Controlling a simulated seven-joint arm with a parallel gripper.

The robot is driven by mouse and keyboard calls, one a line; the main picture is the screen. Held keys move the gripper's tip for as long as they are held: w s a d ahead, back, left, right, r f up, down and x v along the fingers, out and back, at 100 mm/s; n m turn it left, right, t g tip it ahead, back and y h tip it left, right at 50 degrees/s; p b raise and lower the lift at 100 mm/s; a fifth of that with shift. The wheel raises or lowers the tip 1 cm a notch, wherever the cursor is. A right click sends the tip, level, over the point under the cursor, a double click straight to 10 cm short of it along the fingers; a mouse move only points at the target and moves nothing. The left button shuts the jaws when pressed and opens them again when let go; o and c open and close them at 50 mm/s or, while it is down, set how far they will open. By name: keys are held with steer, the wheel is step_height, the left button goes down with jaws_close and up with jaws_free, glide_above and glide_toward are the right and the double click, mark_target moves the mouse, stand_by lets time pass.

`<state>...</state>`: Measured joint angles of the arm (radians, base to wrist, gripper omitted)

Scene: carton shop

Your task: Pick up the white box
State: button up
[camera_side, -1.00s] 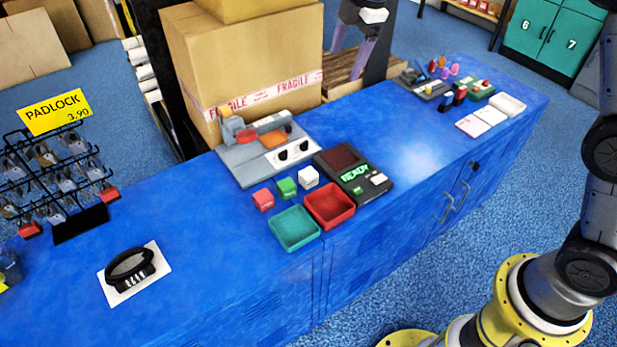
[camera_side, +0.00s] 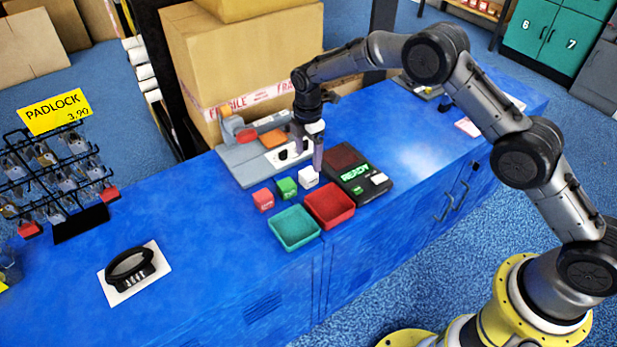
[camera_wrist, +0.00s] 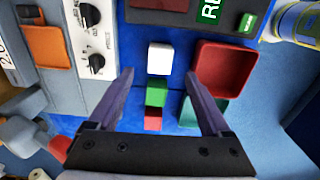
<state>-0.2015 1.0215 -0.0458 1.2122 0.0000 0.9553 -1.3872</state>
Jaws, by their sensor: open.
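The white box (camera_side: 308,177) is a small cube on the blue counter, at the end of a short row with a green box (camera_side: 287,188) and a red box (camera_side: 263,199). In the wrist view the white box (camera_wrist: 160,58) lies ahead of the fingertips, roughly centred between them. My gripper (camera_side: 308,158) is over the row, close to the white box. In the wrist view my gripper (camera_wrist: 159,80) has its two fingers spread wide, with nothing held between them. In the side view a finger overlaps part of the white box.
A red tray (camera_side: 330,222) and a teal tray (camera_side: 294,246) stand in front of the boxes. A grey device with knobs (camera_side: 243,168) is behind them, and a black READY terminal (camera_side: 378,190) is to the right. A padlock rack (camera_side: 55,185) stands far left.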

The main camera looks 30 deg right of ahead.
mark_target(308, 172)
steer(key=shift+f, duration=3.75)
jaws_close()
